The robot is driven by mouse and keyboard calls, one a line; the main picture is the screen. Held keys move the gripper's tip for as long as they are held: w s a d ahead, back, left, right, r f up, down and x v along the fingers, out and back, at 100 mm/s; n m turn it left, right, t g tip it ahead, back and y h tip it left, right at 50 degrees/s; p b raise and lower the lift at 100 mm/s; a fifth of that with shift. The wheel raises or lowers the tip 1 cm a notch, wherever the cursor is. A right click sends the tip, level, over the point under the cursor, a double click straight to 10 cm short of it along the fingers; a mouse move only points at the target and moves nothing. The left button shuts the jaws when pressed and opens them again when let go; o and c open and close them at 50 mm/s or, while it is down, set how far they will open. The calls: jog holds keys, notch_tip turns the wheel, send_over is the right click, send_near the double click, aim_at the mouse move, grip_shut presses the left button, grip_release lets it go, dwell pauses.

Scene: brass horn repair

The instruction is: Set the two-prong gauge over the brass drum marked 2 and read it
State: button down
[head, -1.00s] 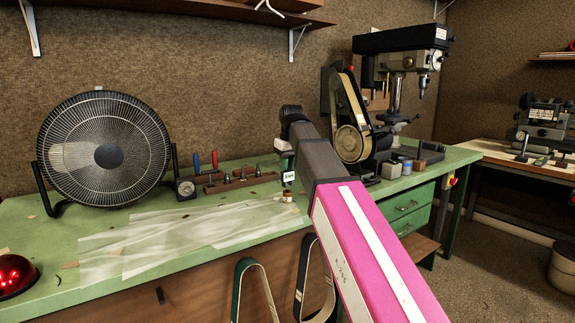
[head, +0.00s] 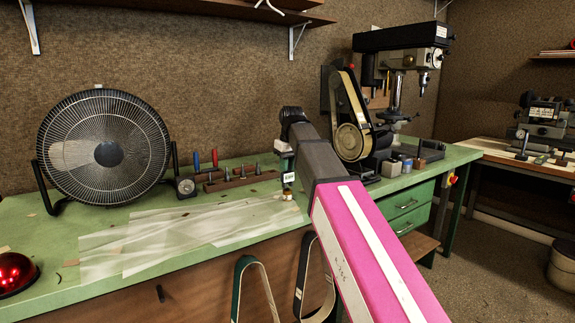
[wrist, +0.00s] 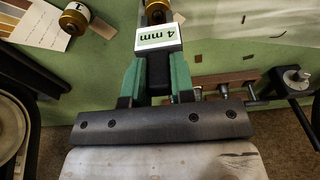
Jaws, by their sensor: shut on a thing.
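My gripper (head: 285,150) reaches over the green bench, shut on the two-prong gauge (head: 289,178). In the wrist view its green fingers (wrist: 157,72) hold the gauge, whose white label (wrist: 159,37) reads 4 mm. A brass drum (wrist: 157,10) lies just beyond the label, partly cut off by the frame edge; its marking is not readable. It also shows in the head view (head: 288,196), right below the gauge. The prongs are hidden or too small to tell whether they straddle it. Another brass drum (wrist: 75,18), apparently marked 1, stands to the left in the wrist view.
A large fan (head: 105,148) stands at the bench's left, with a red lamp (head: 16,273) in front. Thin pale sheets (head: 150,244) cover the front left.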

jog(key=shift+f, duration=0.55)
dwell(0.4)
dwell(0.8)
jog(key=shift+r, duration=2.5)
jog(key=shift+a, duration=0.1)
